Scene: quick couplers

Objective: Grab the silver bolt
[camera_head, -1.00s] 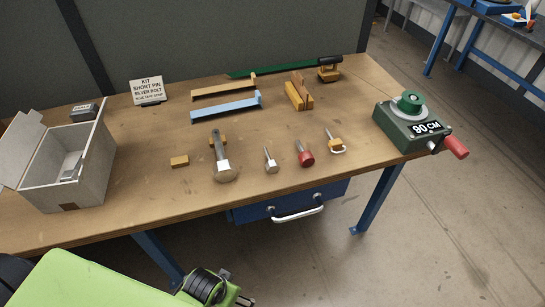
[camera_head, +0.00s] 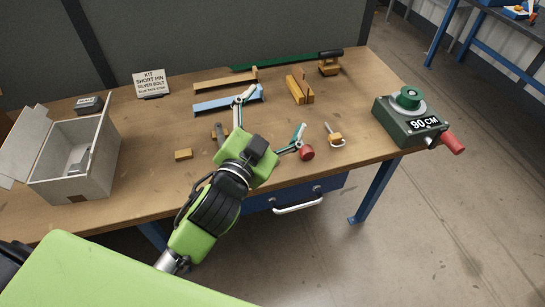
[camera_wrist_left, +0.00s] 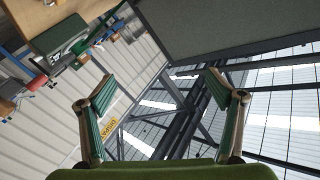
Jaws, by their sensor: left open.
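My left gripper (camera_head: 268,116) is open and empty over the front middle of the bench, its fingers spread. It also shows in the left wrist view (camera_wrist_left: 160,90), with nothing between the fingers. The silver bolt is hidden now behind my gripper and wrist in the head view; I cannot tell how far the gripper is above it. The red-headed bolt (camera_head: 307,153) lies just right of the right finger. A larger grey pin (camera_head: 220,132) is mostly covered by my gripper. My right gripper is not in view.
A ringed pin (camera_head: 335,139) lies to the right, and a yellow block (camera_head: 183,155) to the left. An open box (camera_head: 100,165) stands at left. Blue (camera_head: 215,105) and tan (camera_head: 220,84) strips lie behind. A green crank device (camera_head: 410,120) stands at right.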

